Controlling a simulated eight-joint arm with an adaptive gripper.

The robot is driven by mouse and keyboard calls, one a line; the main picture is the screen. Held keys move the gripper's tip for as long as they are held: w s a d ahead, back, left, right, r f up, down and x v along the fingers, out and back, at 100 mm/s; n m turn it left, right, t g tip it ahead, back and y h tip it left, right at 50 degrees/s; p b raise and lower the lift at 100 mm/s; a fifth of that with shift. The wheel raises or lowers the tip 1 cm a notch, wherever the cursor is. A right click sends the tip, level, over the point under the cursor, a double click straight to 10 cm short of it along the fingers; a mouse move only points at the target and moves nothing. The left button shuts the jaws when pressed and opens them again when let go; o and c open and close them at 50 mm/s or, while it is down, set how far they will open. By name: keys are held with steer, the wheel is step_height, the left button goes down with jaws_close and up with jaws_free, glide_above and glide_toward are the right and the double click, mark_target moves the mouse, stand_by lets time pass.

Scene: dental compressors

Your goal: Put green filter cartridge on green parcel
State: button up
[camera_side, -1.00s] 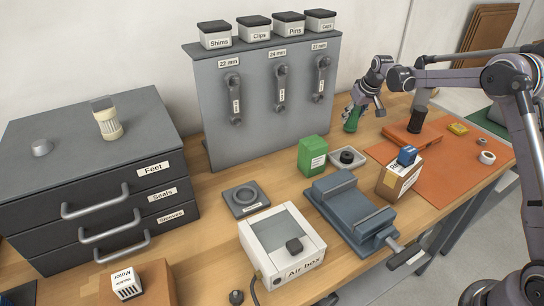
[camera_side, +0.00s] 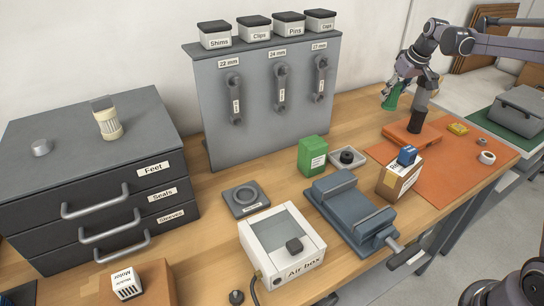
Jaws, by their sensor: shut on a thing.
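The green filter cartridge (camera_side: 391,99) is at the back right of the wooden bench. My gripper (camera_side: 393,88) is shut on its upper part, and the fingers partly hide it. Whether its lower end touches the bench is hard to tell. The green parcel (camera_side: 312,156) is a small green box with a white label. It stands upright on the bench near the middle, to the left of and nearer the camera than my gripper. Nothing lies on its top.
An orange block with a dark upright post (camera_side: 415,120) stands just in front of my gripper. A small tray with a black ring (camera_side: 347,158) is beside the parcel. A grey vise (camera_side: 350,208), a brown box with a blue item (camera_side: 398,180) and a grey wrench panel (camera_side: 262,105) surround that area.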

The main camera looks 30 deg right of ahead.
steer(key=s+a+r+n+y, duration=0.1)
steer(key=s+a+r+n, duration=0.3)
steer(key=a, duration=0.6)
steer(key=s+a+r+n+y, duration=0.1)
steer(key=s+a+r+n, duration=0.1)
steer(key=a+r, duration=0.5)
glide_above(314, 142)
step_height(314, 142, down, 9)
steer(key=shift+r, duration=0.1)
steer(key=shift+f, duration=1.95)
steer(key=shift+f, duration=0.15)
steer(key=o, duration=1.2)
steer(key=shift+c, duration=0.2)
